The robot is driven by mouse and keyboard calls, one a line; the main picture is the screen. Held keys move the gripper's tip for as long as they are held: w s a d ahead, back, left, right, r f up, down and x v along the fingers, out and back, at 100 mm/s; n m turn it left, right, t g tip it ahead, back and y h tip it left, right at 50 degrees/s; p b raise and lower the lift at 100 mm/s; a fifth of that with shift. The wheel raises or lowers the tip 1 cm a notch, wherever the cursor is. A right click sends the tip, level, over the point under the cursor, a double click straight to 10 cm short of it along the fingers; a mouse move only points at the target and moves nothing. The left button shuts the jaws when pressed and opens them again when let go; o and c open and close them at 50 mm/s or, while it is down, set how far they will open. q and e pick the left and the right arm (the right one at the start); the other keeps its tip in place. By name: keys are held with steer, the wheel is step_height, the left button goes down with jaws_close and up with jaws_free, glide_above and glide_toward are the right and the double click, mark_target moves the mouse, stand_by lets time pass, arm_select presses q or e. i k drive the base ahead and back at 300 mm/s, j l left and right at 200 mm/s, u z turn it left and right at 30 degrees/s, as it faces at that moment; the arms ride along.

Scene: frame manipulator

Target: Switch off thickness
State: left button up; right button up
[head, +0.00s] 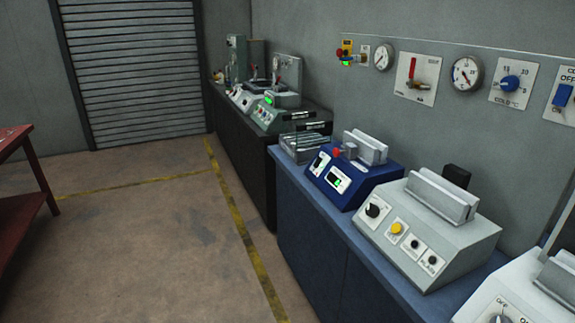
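No label reading "thickness" is legible in the head view. A blue machine (385,178) on the blue bench has lit displays (338,180) and a red knob (337,153). Beside it a grey machine (450,238) has a black dial (373,210), a yellow button (397,228) and small black knobs. A white machine (520,296), cut off at the lower right, has a dial marked OFF. A green-grey machine (266,115) with a green display stands farther back. Neither of my grippers is in view.
The wall carries gauges (466,73), a red lever (413,68), a blue knob (510,83) and a blue switch (563,95) marked OFF. The blue bench (310,245) meets a dark bench (240,150). A red table (25,195) stands left. The floor between is clear.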

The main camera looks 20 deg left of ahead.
mark_target(319, 159)
steer(key=u, duration=0.25)
steer(key=i+j, duration=0.1)
steer(key=j, duration=0.5)
steer(key=i+j+z, duration=0.15)
steer(key=i+j, duration=0.2)
steer(key=i+j+z, duration=0.15)
steer(key=i+j, duration=0.15)
steer(key=j, duration=0.15)
steer(key=i+j+z, duration=0.1)
steer(key=i+j, duration=0.15)
steer(key=j, duration=0.2)
steer(key=i+l+z, duration=0.15)
steer(key=i, duration=0.35)
steer(key=i+z, duration=0.15)
steer(key=i, duration=0.3)
steer(key=i+l, duration=0.4)
